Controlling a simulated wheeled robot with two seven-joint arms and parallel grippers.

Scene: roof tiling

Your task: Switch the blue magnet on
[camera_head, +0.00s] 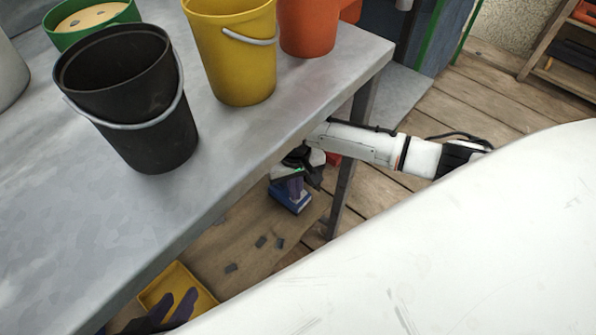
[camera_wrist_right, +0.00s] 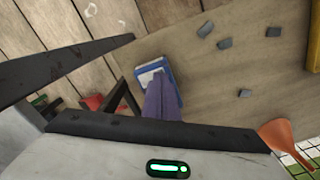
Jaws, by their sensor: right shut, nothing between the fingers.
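The blue magnet (camera_head: 290,200) is a small blue block with a pale edge, on the wooden surface below the grey table. It also shows in the right wrist view (camera_wrist_right: 148,71). The switch cannot be made out. My right gripper (camera_head: 294,172) is beneath the table edge, just above the magnet in the head view, shut and empty. Whether it touches the magnet is unclear.
The grey table (camera_head: 240,165) overhangs this area, with a leg (camera_head: 346,195) beside my right arm. Black (camera_head: 150,120), yellow (camera_head: 232,60) and orange (camera_head: 306,25) buckets stand on it. Several grey chips (camera_wrist_right: 225,43), a yellow tray (camera_head: 160,284) and an orange funnel (camera_wrist_right: 283,137) lie nearby.

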